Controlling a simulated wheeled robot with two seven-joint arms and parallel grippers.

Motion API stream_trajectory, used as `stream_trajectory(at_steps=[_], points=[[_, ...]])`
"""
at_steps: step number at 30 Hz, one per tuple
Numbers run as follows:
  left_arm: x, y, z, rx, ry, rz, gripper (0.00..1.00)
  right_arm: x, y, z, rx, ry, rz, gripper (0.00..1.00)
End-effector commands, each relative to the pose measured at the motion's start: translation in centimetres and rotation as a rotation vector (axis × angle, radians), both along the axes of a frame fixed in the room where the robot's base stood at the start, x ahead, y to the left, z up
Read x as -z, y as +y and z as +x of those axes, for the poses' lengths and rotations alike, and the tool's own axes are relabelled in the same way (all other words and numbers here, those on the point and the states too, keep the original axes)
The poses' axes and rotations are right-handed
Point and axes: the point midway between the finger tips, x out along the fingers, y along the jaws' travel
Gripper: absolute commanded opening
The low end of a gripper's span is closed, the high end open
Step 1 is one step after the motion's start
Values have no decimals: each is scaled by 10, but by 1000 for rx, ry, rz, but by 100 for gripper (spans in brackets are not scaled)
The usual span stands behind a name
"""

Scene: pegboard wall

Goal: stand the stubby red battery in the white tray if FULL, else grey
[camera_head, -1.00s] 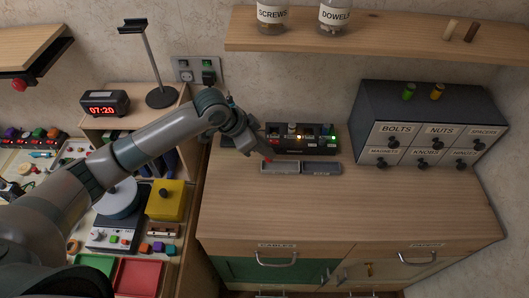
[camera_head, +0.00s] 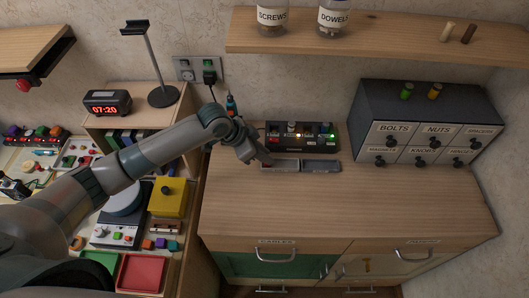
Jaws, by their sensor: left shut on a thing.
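My left gripper (camera_head: 264,160) points down at the left tray on the wooden cabinet top. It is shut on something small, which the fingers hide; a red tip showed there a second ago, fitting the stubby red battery. The pale tray (camera_head: 281,168) lies under and right of the fingertips, partly covered. The dark grey tray (camera_head: 322,168) adjoins it on the right and looks empty. Behind them stands a black charger box (camera_head: 303,139) with yellow and green lights and a pale-topped cell in it. My right gripper is not in view.
A grey drawer unit (camera_head: 425,135) stands at the right with two cells on top. A shelf (camera_head: 380,35) with jars hangs above. The cabinet top (camera_head: 340,210) in front of the trays is clear. A cluttered bench with a yellow box (camera_head: 168,198) is at the left.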

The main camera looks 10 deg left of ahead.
Motion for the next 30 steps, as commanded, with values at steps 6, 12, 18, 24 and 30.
stream_trajectory(at_steps=[6, 12, 18, 24, 30], points=[[2, 0, 0, 0, 0, 0, 0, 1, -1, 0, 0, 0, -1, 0], [2, 0, 0, 0, 0, 0, 38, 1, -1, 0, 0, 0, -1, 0], [2, 0, 0, 0, 0, 0, 38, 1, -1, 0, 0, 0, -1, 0], [-4, 3, -1, 0, -2, 0, 38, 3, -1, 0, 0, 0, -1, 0], [-22, 14, -8, 0, -4, 1, 38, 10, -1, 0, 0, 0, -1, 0]])
